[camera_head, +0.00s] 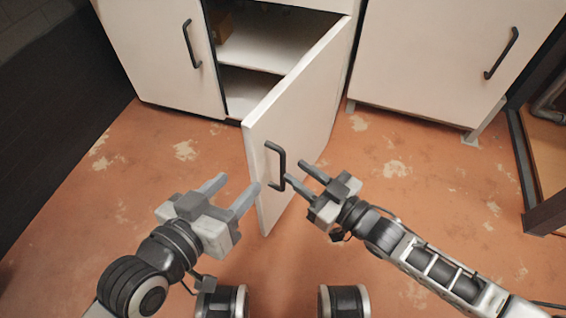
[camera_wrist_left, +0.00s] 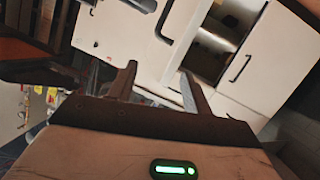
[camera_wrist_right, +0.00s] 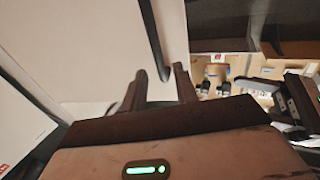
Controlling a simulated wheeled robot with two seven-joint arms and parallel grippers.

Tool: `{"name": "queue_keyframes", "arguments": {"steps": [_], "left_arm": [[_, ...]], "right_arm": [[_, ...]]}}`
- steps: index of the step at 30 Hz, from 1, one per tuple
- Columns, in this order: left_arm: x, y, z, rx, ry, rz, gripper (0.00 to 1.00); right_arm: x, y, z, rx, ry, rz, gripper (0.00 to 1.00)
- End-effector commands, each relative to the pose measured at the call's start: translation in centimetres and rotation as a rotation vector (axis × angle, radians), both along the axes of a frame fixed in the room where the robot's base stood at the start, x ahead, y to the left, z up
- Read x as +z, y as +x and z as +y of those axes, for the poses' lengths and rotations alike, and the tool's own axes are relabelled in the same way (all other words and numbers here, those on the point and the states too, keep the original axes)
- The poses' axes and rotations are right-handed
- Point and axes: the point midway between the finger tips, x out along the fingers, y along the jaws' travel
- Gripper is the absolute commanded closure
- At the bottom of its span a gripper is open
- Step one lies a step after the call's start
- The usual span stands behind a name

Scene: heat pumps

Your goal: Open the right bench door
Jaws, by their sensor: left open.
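The right bench door (camera_head: 296,122) is a white panel with a black bar handle (camera_head: 276,166). It stands swung well out from the cabinet, showing the shelves behind it. My right gripper (camera_head: 296,171) is just right of the handle, fingers apart. In the right wrist view the handle's end (camera_wrist_right: 160,62) shows just beyond the gap between the fingertips (camera_wrist_right: 158,82); I cannot tell whether they touch it. My left gripper (camera_head: 239,184) is open and empty, left of the door's free edge. The left wrist view shows a handle (camera_wrist_left: 164,24) beyond its fingers (camera_wrist_left: 156,82).
The closed left door (camera_head: 160,55) has its own black handle (camera_head: 191,44). A separate white cabinet (camera_head: 445,60) stands at right. A brown box (camera_head: 219,24) sits inside the open cabinet. A dark frame (camera_head: 540,170) stands at far right. The worn orange floor (camera_head: 180,150) is clear.

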Motion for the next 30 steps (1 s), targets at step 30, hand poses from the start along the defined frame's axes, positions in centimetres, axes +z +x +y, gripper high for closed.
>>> {"name": "queue_keyframes", "arguments": {"steps": [30], "left_arm": [[0.8, 0.3, -0.5, -0.003, -0.082, -0.019, 0.5]], "right_arm": [[0.0, 3.6, 3.7, -0.001, -0.001, 0.001, 1.0]]}}
